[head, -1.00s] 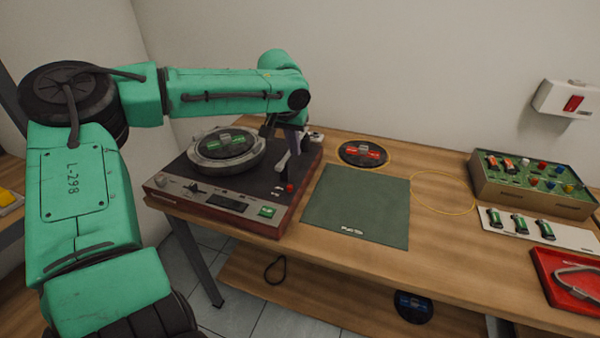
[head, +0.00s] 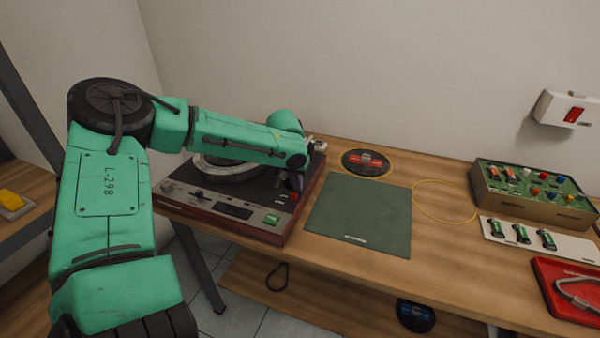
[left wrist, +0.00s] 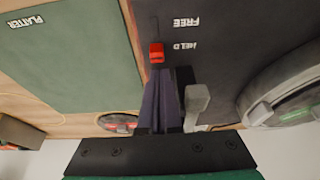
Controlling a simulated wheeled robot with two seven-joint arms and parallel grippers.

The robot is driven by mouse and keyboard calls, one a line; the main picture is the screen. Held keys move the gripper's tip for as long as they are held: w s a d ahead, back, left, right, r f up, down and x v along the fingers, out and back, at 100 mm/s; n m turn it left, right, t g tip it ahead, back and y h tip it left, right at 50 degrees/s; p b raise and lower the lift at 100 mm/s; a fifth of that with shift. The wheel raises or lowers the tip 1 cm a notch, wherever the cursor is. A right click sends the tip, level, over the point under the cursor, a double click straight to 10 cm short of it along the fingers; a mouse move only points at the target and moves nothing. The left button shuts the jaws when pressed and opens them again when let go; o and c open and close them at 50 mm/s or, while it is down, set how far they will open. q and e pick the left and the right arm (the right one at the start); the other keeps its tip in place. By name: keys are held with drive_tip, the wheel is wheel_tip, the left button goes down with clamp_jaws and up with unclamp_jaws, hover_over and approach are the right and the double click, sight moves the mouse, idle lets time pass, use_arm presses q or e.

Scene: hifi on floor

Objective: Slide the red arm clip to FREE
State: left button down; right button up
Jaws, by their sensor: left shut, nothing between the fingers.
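The turntable (head: 215,208) stands at the left end of the bench, with its platter (head: 232,173) partly hidden behind my left arm. The red arm clip (head: 294,196) is on the deck's right side. In the left wrist view the red clip (left wrist: 157,53) sits in a dark slot beside the HELD label (left wrist: 188,45); the FREE label (left wrist: 186,22) is farther up the picture. My left gripper (left wrist: 160,74) is shut and empty, its tips very close to the clip; I cannot tell whether they touch. It also shows in the head view (head: 297,184). My right gripper is not in view.
The pale tonearm (left wrist: 197,100) is close beside my fingers. A green mat (head: 358,215) lies right of the turntable. A dark disc with a red label (head: 366,162) lies behind it. A green-topped box (head: 535,190) and a red tray (head: 565,285) are farther right.

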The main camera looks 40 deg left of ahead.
use_arm(q)
drive_tip(key=shift+s+d+r, duration=0.1)
drive_tip(key=shift+s+d, duration=0.1)
drive_tip(key=shift+s, duration=0.4)
drive_tip(key=shift+w, duration=0.1)
